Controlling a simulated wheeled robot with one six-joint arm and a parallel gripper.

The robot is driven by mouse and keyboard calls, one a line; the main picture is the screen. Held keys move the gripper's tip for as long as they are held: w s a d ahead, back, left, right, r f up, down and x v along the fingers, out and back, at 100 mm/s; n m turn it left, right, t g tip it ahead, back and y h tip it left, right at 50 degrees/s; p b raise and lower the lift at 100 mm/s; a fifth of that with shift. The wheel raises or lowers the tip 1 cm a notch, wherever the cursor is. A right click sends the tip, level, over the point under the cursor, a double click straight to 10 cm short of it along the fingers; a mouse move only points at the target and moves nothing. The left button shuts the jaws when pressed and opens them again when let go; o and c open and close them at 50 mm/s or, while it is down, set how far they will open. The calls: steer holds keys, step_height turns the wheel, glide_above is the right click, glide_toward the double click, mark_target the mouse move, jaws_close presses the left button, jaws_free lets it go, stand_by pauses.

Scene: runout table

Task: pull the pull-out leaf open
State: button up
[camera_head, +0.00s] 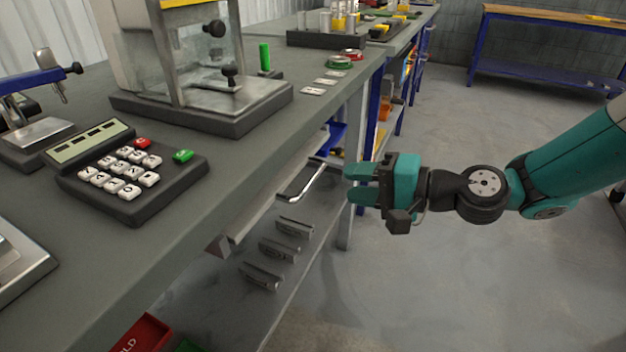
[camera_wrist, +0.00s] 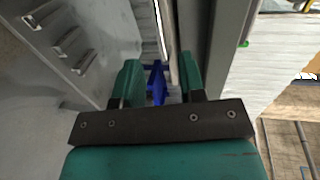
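The pull-out leaf (camera_head: 257,213) is a pale panel under the grey worktop's front edge in the head view. A bright metal bar handle (camera_head: 308,188) stands out from its front. My gripper (camera_head: 352,184) is open and empty, to the right of the handle and apart from it, with its fingers pointing towards the bench. In the wrist view my gripper (camera_wrist: 158,80) shows both teal fingers spread with a gap between them. A thin bright bar shows beyond the gap there; I cannot tell whether it is the handle.
Several dark drawer handles (camera_head: 277,250) sit below the leaf. The worktop (camera_head: 235,165) carries a keypad (camera_head: 130,172) and a glass-sided case (camera_head: 200,75). A red bin (camera_head: 140,335) is low at the front. The floor (camera_head: 440,270) right of the bench is clear.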

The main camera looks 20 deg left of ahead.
mark_target(316, 179)
steer(key=x, duration=0.8)
steer(key=shift+a+f, duration=0.1)
steer(key=shift+a, duration=0.25)
jaws_close()
